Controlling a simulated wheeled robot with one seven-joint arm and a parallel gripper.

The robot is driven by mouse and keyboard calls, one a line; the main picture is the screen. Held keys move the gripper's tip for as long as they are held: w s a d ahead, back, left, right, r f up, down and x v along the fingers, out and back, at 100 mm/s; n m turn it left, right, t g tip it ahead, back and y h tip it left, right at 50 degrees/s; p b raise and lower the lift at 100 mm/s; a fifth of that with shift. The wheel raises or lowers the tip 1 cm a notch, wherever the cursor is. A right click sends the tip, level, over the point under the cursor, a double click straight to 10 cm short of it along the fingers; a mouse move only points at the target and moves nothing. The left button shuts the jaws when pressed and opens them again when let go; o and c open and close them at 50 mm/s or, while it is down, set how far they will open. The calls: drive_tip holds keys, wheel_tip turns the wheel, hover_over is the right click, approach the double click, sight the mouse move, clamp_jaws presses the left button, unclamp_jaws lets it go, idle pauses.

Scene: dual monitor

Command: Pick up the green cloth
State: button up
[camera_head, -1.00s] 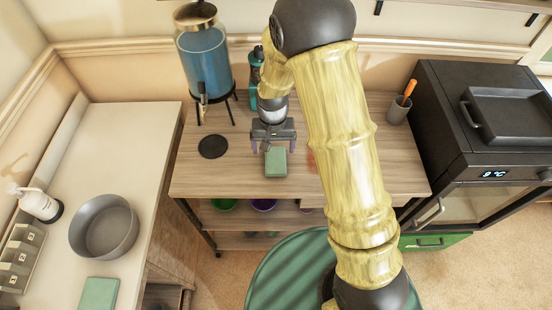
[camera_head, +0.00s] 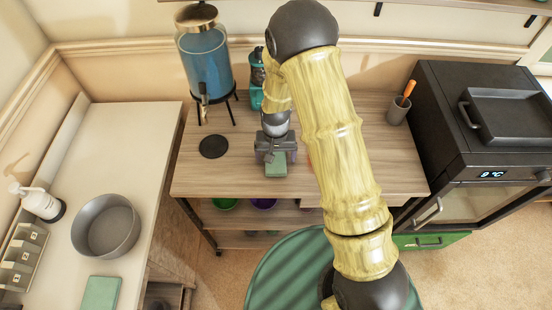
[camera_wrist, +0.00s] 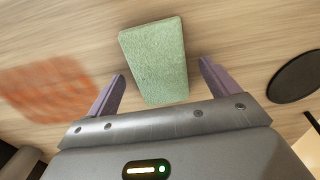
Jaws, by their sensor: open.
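A green cloth (camera_head: 276,164), a flat folded rectangle, lies on the wooden table near its front edge. In the wrist view the green cloth (camera_wrist: 155,62) is at the upper middle, slightly tilted, its near end between the fingers. My gripper (camera_head: 275,158) is over it, partly covering it in the head view. The fingers of my gripper (camera_wrist: 157,80) are open, one to each side of the cloth with gaps between. I cannot tell the exact height above the cloth. Another green folded cloth (camera_head: 101,293) lies on the white counter at the left.
A black round coaster (camera_head: 214,146), a blue drink dispenser (camera_head: 204,62), a teal bottle (camera_head: 256,85) and a grey cup (camera_head: 398,110) stand around the tabletop (camera_head: 390,170).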

sight(276, 158)
idle(0.4)
drive_tip(key=c, duration=1.1)
drive_tip(key=shift+o, duration=0.2)
wheel_tip(276, 158, up, 10)
drive_tip(key=shift+b, duration=0.35)
